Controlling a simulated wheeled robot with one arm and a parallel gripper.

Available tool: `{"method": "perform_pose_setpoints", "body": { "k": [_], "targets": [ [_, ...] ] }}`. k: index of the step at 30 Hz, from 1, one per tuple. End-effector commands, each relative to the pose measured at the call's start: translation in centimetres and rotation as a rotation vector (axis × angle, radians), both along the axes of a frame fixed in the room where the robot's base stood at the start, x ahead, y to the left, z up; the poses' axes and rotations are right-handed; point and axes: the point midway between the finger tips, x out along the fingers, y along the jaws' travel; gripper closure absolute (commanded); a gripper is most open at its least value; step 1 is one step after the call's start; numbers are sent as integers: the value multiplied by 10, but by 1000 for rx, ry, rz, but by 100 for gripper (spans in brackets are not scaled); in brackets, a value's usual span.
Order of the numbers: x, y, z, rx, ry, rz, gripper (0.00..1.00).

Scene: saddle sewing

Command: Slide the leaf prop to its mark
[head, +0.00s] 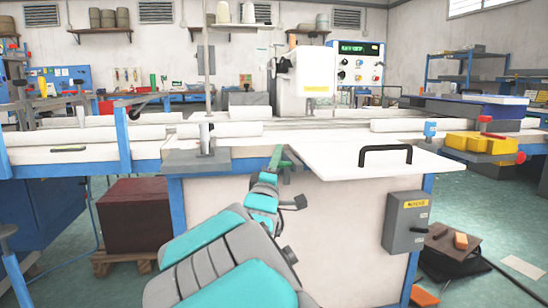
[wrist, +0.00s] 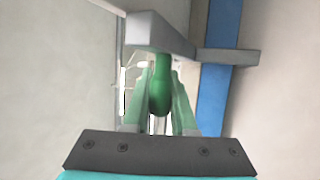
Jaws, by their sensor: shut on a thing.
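My gripper (head: 279,160) reaches up to the front edge of the bench, just left of the white leaf (head: 335,163) with its black handle (head: 385,150). In the wrist view my gripper (wrist: 160,88) has its two pale green fingers shut on a darker green rounded knob (wrist: 159,92). The knob sits below a grey bar (wrist: 165,36), which looks like part of the leaf prop; how they join is partly hidden. I cannot make out the mark in either view.
A grey switch box (head: 405,222) is on the bench front at right. A yellow block (head: 470,142) sits on the bench at far right. A blue upright (wrist: 219,65) stands right of the fingers. A dark red box (head: 150,215) on a pallet is at left.

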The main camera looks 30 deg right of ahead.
Motion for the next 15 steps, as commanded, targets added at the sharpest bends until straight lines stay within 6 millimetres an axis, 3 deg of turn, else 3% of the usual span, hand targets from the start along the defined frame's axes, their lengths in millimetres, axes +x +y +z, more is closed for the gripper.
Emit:
{"method": "perform_pose_setpoints", "body": {
  "k": [6, 15],
  "targets": [
    [-7, -25, 1, 1, 1, -3, 100],
    [-8, -28, 0, 2, 1, 0, 100]
  ]
}}
